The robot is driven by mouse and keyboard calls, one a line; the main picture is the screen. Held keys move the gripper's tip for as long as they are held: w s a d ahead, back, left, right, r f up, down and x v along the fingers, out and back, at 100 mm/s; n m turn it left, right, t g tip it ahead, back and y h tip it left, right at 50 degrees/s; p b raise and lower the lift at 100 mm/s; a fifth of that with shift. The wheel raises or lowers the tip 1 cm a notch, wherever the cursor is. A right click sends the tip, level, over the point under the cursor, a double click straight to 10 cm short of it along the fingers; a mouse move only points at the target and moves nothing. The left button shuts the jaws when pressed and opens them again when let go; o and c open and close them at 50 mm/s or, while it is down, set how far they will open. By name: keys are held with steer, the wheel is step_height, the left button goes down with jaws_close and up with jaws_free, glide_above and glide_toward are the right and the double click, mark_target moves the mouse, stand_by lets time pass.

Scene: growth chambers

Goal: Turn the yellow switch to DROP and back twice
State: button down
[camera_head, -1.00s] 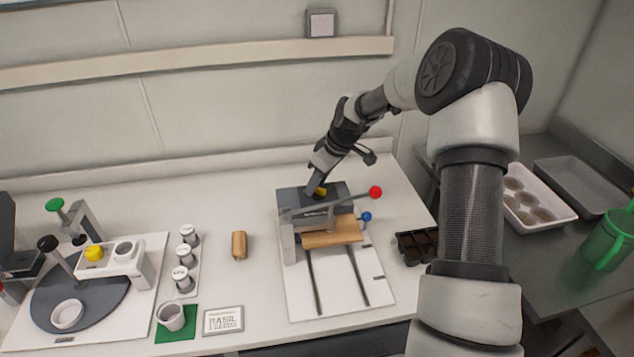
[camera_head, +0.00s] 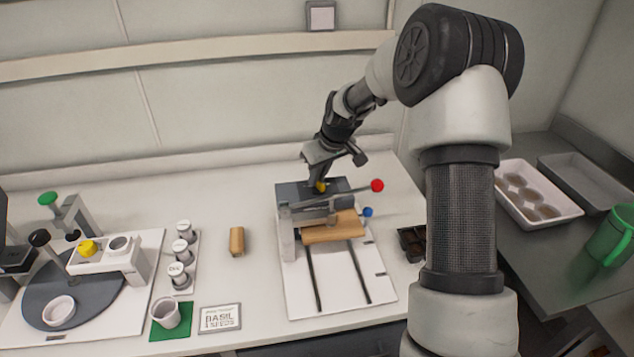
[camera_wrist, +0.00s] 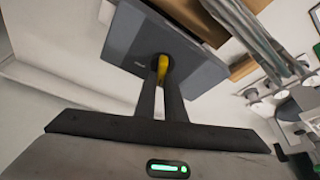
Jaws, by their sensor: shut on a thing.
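The yellow switch (camera_head: 320,187) sits on the dark top panel (camera_head: 292,192) of the press-like device at the middle of the bench. In the wrist view the yellow switch (camera_wrist: 164,68) shows between the tips of my gripper (camera_wrist: 160,72), with the dark panel (camera_wrist: 132,38) around it. My gripper (camera_head: 318,180) is shut on the switch from above. The fingers hide part of the switch, and the panel lettering is too small to read, so its setting cannot be told.
A lever with a red ball (camera_head: 377,185) and a blue knob (camera_head: 368,212) stick out at the device's right. A wooden block (camera_head: 332,228) lies under the lever. A dark seedling tray (camera_head: 412,243) is close on the right.

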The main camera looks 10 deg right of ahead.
steer(key=m+h+b, duration=0.1)
steer(key=m, duration=0.1)
steer(key=shift+f+m+b, duration=0.1)
steer(key=shift+m+b, duration=0.2)
steer(key=shift+m, duration=0.1)
steer(key=m+h+b, duration=0.1)
steer(key=m+h, duration=0.1)
steer(key=m, duration=0.2)
steer(key=shift+m, duration=0.3)
steer(key=m+h, duration=0.1)
steer(key=m, duration=0.2)
steer(key=shift+d+b, duration=0.15)
steer(key=shift+b, duration=0.25)
steer(key=shift+s+d+m+g+h, duration=0.1)
steer(key=shift+m+g+h, duration=0.45)
steer(key=shift+m, duration=1.15)
steer(key=c, duration=1.8)
jaws_free()
steer(key=shift+c, duration=0.2)
steer(key=v, duration=1.7)
steer(key=shift+r, duration=0.25)
